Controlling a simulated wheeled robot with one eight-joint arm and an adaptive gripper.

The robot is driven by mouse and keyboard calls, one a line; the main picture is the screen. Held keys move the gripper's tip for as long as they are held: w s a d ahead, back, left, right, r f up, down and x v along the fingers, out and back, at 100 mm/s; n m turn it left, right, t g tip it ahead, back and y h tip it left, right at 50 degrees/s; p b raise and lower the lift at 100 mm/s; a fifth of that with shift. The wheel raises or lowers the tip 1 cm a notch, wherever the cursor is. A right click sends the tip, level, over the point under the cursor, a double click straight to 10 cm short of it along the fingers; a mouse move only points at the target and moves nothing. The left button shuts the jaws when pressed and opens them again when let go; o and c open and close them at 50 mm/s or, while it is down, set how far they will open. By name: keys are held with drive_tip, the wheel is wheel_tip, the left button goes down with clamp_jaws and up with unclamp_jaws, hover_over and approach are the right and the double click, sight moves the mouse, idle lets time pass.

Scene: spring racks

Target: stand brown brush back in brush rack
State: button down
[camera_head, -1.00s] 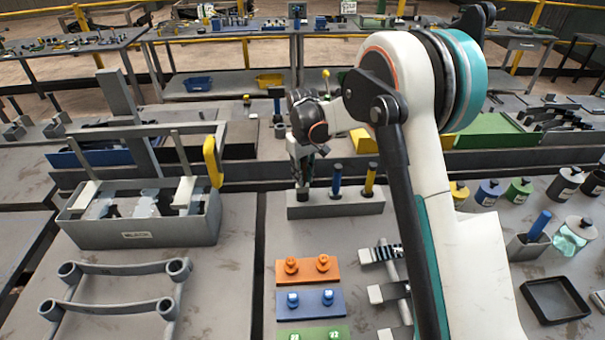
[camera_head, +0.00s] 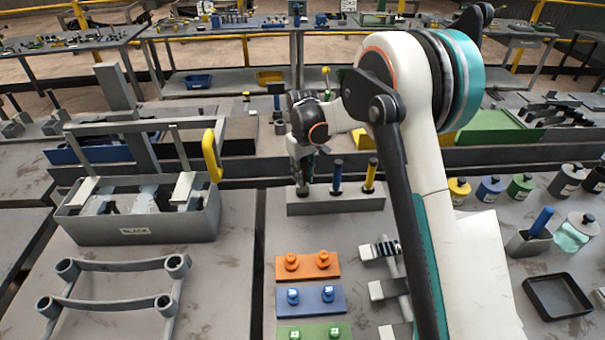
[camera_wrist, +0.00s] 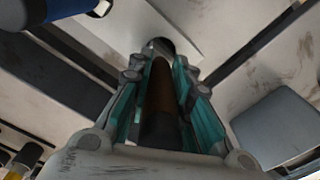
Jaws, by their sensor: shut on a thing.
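The brush rack (camera_head: 335,205) is a grey block in the middle of the head view. A blue-handled brush (camera_head: 337,175) and a yellow-handled brush (camera_head: 371,173) stand upright in it. My gripper (camera_head: 302,172) is over the rack's left end, left of the blue brush. In the wrist view my gripper (camera_wrist: 160,100) is shut on the brown brush (camera_wrist: 160,92), which lies lengthwise between the teal-lined fingers. The brush's far end is near a dark round spot at the fingertips; I cannot tell whether it is in a hole. In the head view the brown brush is mostly hidden by the gripper.
A grey bin (camera_head: 140,232) with a yellow-handled frame stands left of the rack. Orange (camera_head: 307,266), blue (camera_head: 311,300) and green plates with knobs lie in front. My arm covers the area right of the rack. Jars and a black tray (camera_head: 557,297) are farther right.

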sight(303, 163)
drive_tip(key=shift+f+b, duration=0.9)
drive_tip(key=shift+f, duration=0.5)
drive_tip(key=c, duration=1.4)
unclamp_jaws()
drive_tip(key=shift+o, duration=0.2)
drive_tip(key=o, duration=0.5)
drive_tip(key=shift+r+p, duration=1.6)
drive_tip(key=shift+r, duration=1.9)
